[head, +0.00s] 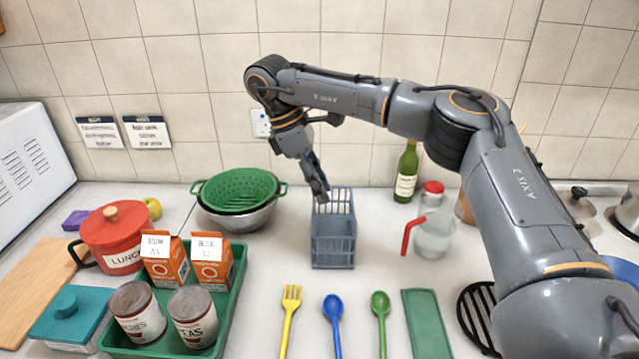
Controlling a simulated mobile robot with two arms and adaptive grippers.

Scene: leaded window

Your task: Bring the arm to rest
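My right arm (345,98) comes in from the right, bends at the top and reaches down toward the middle of the counter. Its gripper (320,196) points down at the rim of a grey-blue cutlery basket (333,252). I cannot tell whether it touches the basket or whether its fingers are open. No held thing shows at the fingertips. My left gripper is not in view.
A green tray (232,300) with cartons and cans is at left. A yellow fork (290,310), a blue spoon (333,308) and a green spoon (381,308) lie in front. A bottle (406,175) and a glass jug (433,238) stand right of the basket.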

